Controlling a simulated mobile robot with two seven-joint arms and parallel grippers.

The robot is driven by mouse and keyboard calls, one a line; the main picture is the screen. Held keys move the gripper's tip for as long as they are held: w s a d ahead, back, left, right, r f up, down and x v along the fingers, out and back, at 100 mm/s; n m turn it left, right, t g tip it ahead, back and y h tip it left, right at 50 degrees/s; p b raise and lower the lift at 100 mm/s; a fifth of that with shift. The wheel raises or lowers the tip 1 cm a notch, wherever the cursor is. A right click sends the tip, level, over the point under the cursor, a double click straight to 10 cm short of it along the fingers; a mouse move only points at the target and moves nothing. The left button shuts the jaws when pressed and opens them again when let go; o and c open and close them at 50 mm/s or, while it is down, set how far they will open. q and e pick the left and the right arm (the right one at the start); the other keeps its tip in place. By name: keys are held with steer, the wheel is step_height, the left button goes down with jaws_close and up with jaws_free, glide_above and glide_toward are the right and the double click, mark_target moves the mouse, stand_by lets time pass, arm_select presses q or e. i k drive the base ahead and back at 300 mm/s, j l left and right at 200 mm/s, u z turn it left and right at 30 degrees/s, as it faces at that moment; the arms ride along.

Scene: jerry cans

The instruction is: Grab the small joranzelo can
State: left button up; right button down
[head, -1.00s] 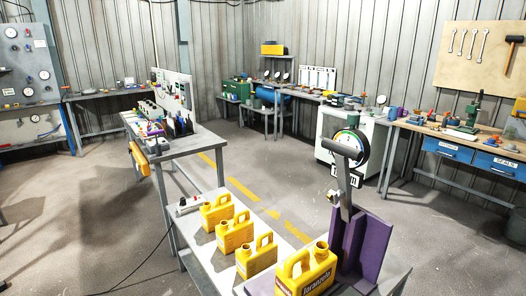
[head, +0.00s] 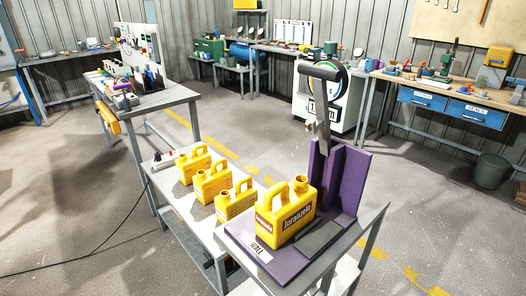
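A yellow can labelled "Joranzelo" (head: 287,213) stands upright on a purple base plate (head: 236,240) at the near end of the bench. It looks larger than the other cans and has an open neck and a handle. Three more yellow cans stand in a row behind it to the left: a near one (head: 235,202), a middle one (head: 212,184) and a far one (head: 194,163). Their labels are too small or turned away to read. Neither of my grippers shows in the head view.
A purple upright (head: 343,178) with a tall grey lever (head: 323,118) rises beside the labelled can. A dark grey pad (head: 319,237) lies in front of it. A power strip (head: 168,161) with a cable sits behind the row. Floor left of the bench is mostly clear.

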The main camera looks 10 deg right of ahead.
mark_target(285, 209)
steer(key=z, duration=1.1)
steer(key=j+z, duration=0.2)
steer(key=z, duration=0.2)
steer(key=j+z, duration=0.15)
steer(key=z, duration=0.3)
steer(key=j+z, duration=0.25)
steer(key=z, duration=0.15)
steer(key=j+z, duration=0.15)
steer(key=z, duration=0.3)
steer(key=k+j+z, duration=0.25)
steer(key=j+z, duration=0.15)
steer(key=j, duration=0.15)
steer(key=k+j+z, duration=0.8)
